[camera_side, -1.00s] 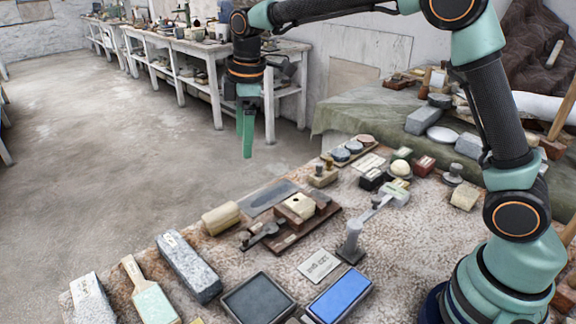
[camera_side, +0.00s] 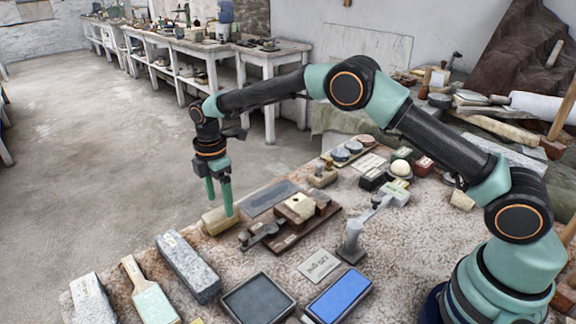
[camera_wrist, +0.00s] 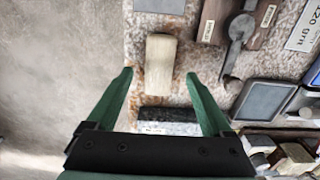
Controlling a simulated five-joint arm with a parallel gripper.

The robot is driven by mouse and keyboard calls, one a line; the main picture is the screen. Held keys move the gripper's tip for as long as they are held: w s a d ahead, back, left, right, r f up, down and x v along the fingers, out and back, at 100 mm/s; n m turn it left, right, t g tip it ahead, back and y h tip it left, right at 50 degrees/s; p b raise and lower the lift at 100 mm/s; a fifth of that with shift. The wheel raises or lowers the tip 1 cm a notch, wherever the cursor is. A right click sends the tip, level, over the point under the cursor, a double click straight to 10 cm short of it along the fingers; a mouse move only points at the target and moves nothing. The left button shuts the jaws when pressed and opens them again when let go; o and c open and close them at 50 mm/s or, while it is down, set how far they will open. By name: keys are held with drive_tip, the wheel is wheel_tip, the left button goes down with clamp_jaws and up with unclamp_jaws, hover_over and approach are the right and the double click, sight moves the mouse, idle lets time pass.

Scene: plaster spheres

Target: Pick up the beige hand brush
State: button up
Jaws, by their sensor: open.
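The beige hand brush (camera_side: 216,223), a blocky pale body, lies near the left edge of the stone-topped table. In the wrist view the beige brush (camera_wrist: 160,62) lies lengthwise between my fingertips, with bare space on both sides. My gripper (camera_side: 220,208) points down at the brush, and one finger covers part of it in the side view. In the wrist view my gripper (camera_wrist: 159,73) is open and empty, its two green fingers apart. I cannot tell exactly how high the tips are above the table.
A grey speckled block (camera_side: 188,265) lies close in front of the brush. A dark flat slab (camera_side: 270,197) lies just right of it, and a brown wooden tool base (camera_side: 290,235) beyond. Left of the table edge is open floor (camera_side: 80,170).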

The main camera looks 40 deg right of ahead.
sight(222, 210)
drive_tip(key=shift+d+f, duration=0.2)
drive_tip(key=shift+f, duration=2.65)
clamp_jaws()
drive_tip(key=shift+r, duration=0.1)
wheel_tip(222, 210, up, 20)
drive_tip(key=c, duration=0.8)
unclamp_jaws()
drive_tip(key=c, duration=0.5)
